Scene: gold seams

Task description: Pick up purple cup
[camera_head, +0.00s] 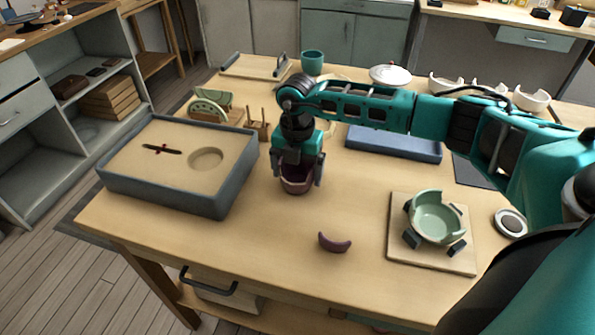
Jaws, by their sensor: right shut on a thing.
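The purple cup (297,186) is dark purple and is in the middle of the table in the head view. My right gripper (297,174) points down over it, with a finger on each side, and is shut on it. The gripper hides the upper part of the cup. I cannot tell whether the cup's bottom touches the table. A dark purple curved shard (334,243) lies apart on the table, in front and to the right of the cup. My left gripper is not in view.
A grey-blue box (165,190) with a recessed tan top stands at left. A pale green broken bowl (436,217) sits in a holder on a wooden board (400,250) at right. A blue tray (393,144) and teal cup (312,62) are behind. The front middle is mostly clear.

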